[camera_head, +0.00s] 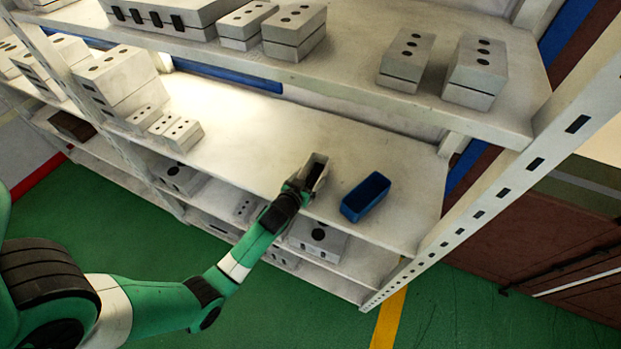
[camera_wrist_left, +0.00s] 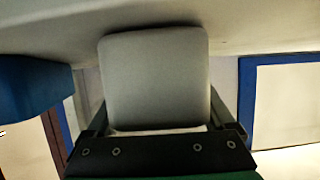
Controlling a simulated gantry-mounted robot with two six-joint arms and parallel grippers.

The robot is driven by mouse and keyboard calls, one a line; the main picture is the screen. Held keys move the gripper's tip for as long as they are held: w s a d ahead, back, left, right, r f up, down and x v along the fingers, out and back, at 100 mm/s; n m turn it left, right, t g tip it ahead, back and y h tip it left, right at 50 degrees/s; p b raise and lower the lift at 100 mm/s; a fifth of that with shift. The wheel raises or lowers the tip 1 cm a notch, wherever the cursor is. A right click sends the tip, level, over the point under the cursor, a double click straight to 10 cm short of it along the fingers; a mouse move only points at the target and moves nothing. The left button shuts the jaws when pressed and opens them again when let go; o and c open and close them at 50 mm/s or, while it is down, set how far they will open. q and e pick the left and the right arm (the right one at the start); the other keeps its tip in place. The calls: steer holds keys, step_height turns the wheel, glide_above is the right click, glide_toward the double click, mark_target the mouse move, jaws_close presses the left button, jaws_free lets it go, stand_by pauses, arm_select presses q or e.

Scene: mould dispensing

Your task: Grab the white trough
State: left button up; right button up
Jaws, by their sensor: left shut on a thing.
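The white trough (camera_head: 318,165) is on the middle shelf in the head view, an open grey-white box with a dark inside. My left gripper (camera_head: 300,187) is at its near end and shut on it. In the left wrist view the trough's pale end face (camera_wrist_left: 155,80) fills the space between the fingers of my left gripper (camera_wrist_left: 157,120). The trough appears to be at the shelf surface; whether it touches the shelf is hard to tell. My right gripper is not in view.
A blue trough (camera_head: 365,197) stands just right of the white one, also in the left wrist view (camera_wrist_left: 30,88). Grey mould blocks (camera_head: 182,134) sit further left. The upper shelf (camera_head: 350,70) overhangs behind, and a perforated post (camera_head: 500,190) stands at the right.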

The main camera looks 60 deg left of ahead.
mark_target(309, 186)
arm_select(q)
steer(key=shift+r, duration=0.4)
steer(key=r, duration=0.2)
steer(key=r+p, duration=0.1)
steer(key=shift+s+d+r, duration=0.15)
steer(key=shift+s, duration=0.1)
steer(key=s+r, duration=0.1)
steer(key=s+d+r+p, duration=0.1)
steer(key=r, duration=0.1)
steer(key=s+r, duration=0.1)
steer(key=shift+s+d+r+p, duration=0.1)
steer(key=shift+d+r+p, duration=0.05)
steer(key=shift+d+p, duration=0.2)
steer(key=s+a+v, duration=0.1)
steer(key=v, duration=0.9)
steer(key=shift+s+r, duration=0.25)
steer(key=shift+s, duration=0.05)
